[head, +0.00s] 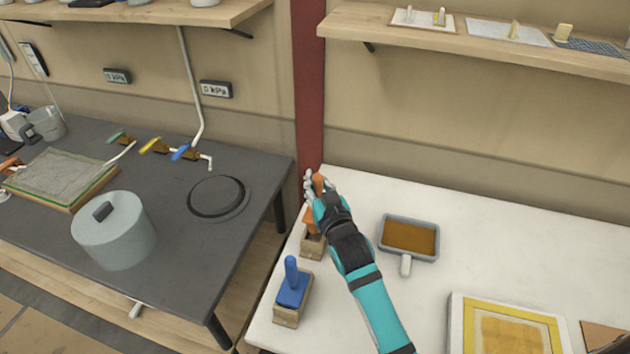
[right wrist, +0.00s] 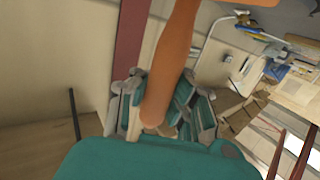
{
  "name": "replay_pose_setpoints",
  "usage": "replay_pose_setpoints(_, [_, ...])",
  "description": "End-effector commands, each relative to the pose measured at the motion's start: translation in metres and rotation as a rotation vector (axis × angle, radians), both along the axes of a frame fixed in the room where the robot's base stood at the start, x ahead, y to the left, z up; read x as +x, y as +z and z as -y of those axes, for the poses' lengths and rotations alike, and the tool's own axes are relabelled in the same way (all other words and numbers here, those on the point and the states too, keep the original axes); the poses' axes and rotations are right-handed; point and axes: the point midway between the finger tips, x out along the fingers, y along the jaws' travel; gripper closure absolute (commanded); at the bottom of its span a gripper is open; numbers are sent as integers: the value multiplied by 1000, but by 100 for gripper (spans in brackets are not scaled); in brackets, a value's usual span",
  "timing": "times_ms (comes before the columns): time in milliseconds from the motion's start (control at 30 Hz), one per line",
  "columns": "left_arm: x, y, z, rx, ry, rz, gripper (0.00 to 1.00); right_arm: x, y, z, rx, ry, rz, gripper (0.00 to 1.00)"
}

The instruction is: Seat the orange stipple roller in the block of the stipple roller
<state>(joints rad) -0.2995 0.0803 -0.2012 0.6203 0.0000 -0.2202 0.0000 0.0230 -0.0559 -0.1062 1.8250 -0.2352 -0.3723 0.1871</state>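The orange stipple roller (head: 311,219) is in my right gripper (head: 311,187), whose fingers are around its handle. In the right wrist view the orange handle (right wrist: 178,60) runs up between the fingers of the gripper (right wrist: 160,108). In the head view, the roller's wide orange part is at the wooden block (head: 312,248) near the white table's left edge. My arm and hand partly cover them, and I cannot tell whether the roller is in the block or just above it. My left gripper is not in view.
A blue stipple roller (head: 292,287) stands in its own block (head: 286,317) in front. A tray with brown content (head: 409,221) lies right of my forearm. A framed yellow panel (head: 510,328) lies front right. A dark table (head: 165,180) with a grey pot (head: 114,235) stands left, across a gap.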

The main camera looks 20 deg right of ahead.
Motion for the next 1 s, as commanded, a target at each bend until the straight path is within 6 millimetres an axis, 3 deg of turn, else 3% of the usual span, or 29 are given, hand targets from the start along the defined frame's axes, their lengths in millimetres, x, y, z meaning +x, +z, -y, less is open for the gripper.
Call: replay_pose_setpoints(1000, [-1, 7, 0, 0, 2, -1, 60, 0, 0, 0, 1, 7, 1, 100])
